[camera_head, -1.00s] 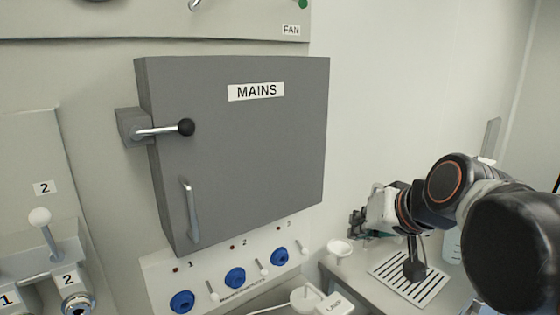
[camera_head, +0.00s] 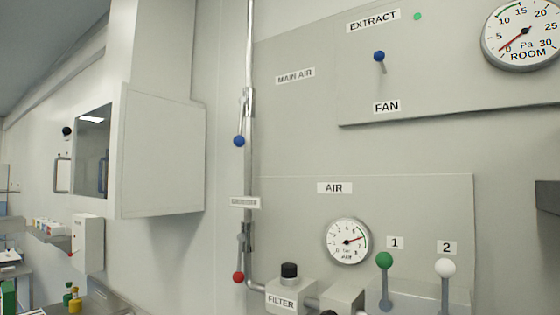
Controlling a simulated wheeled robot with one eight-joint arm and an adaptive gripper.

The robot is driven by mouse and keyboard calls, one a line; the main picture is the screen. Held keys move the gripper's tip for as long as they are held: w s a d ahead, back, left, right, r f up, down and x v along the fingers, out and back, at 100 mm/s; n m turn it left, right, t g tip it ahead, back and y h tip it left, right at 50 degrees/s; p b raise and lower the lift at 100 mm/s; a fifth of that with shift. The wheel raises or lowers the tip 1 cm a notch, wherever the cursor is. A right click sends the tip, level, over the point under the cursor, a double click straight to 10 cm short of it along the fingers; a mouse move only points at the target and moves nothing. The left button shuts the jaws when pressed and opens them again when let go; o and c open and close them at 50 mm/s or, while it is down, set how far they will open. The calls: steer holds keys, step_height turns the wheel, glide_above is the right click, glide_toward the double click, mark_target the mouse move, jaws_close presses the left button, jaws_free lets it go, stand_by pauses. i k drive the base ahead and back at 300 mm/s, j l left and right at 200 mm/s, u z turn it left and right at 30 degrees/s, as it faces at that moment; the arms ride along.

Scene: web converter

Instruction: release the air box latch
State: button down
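No latch marked as an air box latch can be made out. A panel labelled AIR (camera_head: 334,188) carries a round gauge (camera_head: 347,241), a green-knobbed lever (camera_head: 384,261) marked 1 and a white-knobbed lever (camera_head: 445,268) marked 2. A label MAIN AIR (camera_head: 295,76) is on the wall above. A vertical pipe (camera_head: 250,165) left of it has a blue-knobbed handle (camera_head: 239,141) and a red-knobbed handle (camera_head: 238,277). A small label (camera_head: 244,202) between them is too blurred to read. My gripper is out of view.
A pale box (camera_head: 162,155) juts from the wall at left, beside a dark window (camera_head: 93,150). A FILTER unit (camera_head: 288,290) is at the pipe's foot. Upper right are a blue-knobbed FAN lever (camera_head: 379,58) and a ROOM gauge (camera_head: 523,33). A dark grey box edge (camera_head: 548,196) shows at right.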

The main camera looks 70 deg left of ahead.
mark_target(65, 131)
steer(key=u, duration=3.55)
steer(key=i+j+z, duration=0.3)
steer(key=i+j, duration=0.6)
steer(key=i, duration=0.15)
steer(key=i+j+z, duration=0.25)
steer(key=i+j, duration=0.65)
steer(key=j, duration=0.25)
